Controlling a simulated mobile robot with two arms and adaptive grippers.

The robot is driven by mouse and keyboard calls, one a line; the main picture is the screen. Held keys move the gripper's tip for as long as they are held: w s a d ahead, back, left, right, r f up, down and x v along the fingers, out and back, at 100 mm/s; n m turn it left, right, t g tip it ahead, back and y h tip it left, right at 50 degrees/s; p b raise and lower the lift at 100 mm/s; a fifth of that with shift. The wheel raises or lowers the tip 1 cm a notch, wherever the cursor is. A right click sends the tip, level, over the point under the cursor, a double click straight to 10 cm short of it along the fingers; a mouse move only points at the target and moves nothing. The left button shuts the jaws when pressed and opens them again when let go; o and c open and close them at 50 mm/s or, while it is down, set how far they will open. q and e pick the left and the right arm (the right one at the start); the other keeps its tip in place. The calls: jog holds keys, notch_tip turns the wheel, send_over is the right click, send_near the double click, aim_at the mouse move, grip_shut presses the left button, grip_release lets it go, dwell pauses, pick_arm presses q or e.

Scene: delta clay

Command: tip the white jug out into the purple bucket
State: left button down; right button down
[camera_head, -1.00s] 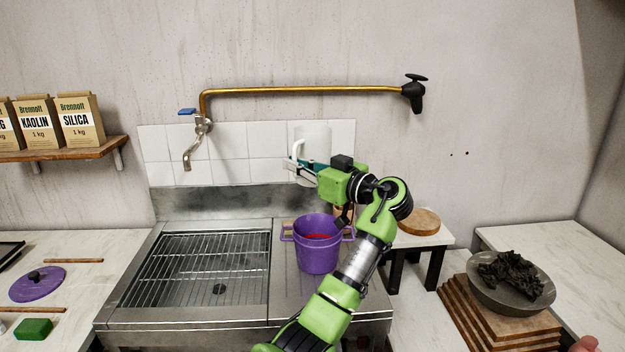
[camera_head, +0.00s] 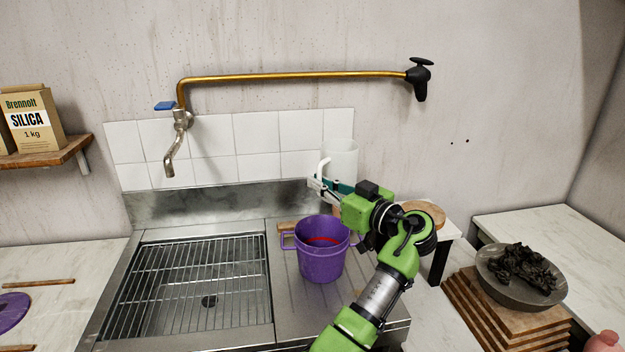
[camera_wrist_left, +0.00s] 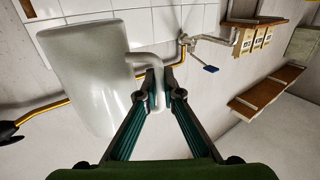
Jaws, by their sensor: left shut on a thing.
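The white jug (camera_head: 343,156) is held upright, above and behind the purple bucket (camera_head: 322,264), in front of the tiled wall. My left gripper (camera_head: 318,186) is shut on the jug's handle. In the left wrist view the handle (camera_wrist_left: 150,62) runs between the fingertips (camera_wrist_left: 158,92), and the jug's body (camera_wrist_left: 90,75) is to the left. The bucket stands on the drainboard right of the sink grate, its mouth open upward. Something red shows inside it. The jug's contents are hidden. My right gripper is not in view.
A metal sink with a wire grate (camera_head: 195,280) is left of the bucket. A tap (camera_head: 175,150) and brass pipe (camera_head: 290,76) are on the wall. At right stand a small stool with a round wooden disc (camera_head: 425,213) and a grey bowl of dark lumps (camera_head: 522,288) on stacked boards.

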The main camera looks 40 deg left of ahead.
aim_at(321, 196)
pick_arm(q)
jog(key=f+p, duration=0.1)
jog(key=d+f+h+p, duration=0.1)
jog(key=f+p, duration=0.1)
jog(key=shift+d+h, duration=0.3)
jog(key=h+p, duration=0.4)
jog(key=h, duration=0.2)
jog(key=f+n+h+p, duration=0.1)
jog(key=h+p, duration=0.3)
jog(key=h, duration=0.2)
jog(key=a+f+n+h+p, duration=0.1)
jog(key=h+p, duration=0.4)
jog(key=h, duration=0.1)
jog(key=shift+f, duration=0.1)
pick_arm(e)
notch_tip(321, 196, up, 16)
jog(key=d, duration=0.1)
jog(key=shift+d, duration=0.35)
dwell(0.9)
